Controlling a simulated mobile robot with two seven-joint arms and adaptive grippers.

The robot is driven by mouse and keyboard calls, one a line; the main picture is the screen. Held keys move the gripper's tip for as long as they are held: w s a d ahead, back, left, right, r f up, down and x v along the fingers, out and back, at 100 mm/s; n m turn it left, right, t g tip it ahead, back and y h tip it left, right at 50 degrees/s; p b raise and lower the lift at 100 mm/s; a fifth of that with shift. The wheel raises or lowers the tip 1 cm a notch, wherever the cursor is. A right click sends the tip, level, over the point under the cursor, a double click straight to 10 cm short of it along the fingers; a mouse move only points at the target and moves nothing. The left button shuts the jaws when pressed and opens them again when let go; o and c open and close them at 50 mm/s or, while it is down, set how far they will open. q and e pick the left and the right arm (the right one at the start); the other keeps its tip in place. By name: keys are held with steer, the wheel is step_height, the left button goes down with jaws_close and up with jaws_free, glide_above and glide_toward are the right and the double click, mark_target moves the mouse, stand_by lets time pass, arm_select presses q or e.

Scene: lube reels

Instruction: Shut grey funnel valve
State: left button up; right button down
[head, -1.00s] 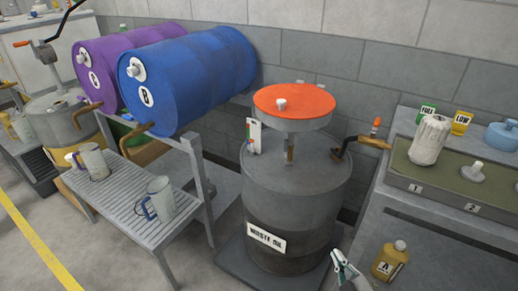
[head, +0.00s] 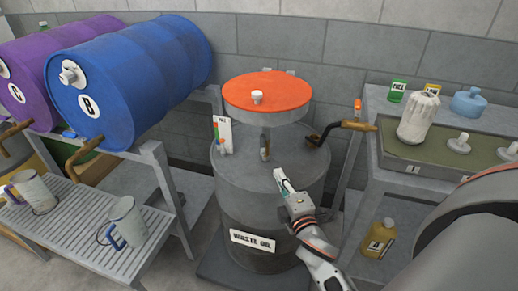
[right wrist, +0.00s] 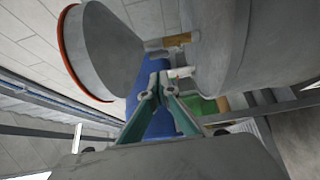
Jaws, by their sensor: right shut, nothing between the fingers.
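The grey funnel (head: 266,115) with an orange top (head: 268,91) stands above the grey waste oil drum (head: 270,185). Its short stem carries a small valve lever (head: 264,148) that hangs down, with a brownish part on it. My right gripper (head: 279,175) is in front of the drum's upper part, below and slightly right of the lever, apart from it and empty. In the right wrist view the shut fingers (right wrist: 162,80) point between the funnel (right wrist: 108,50) and the drum (right wrist: 240,50). My left gripper is not in view.
The blue drum B (head: 130,75) lies on a rack at left. A bench (head: 400,175) with a white filter stands at right. A small chart (head: 223,133) stands on the drum.

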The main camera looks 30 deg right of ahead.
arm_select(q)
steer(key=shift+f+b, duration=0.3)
arm_select(e)
glide_toward(263, 144)
steer(key=x, duration=0.7)
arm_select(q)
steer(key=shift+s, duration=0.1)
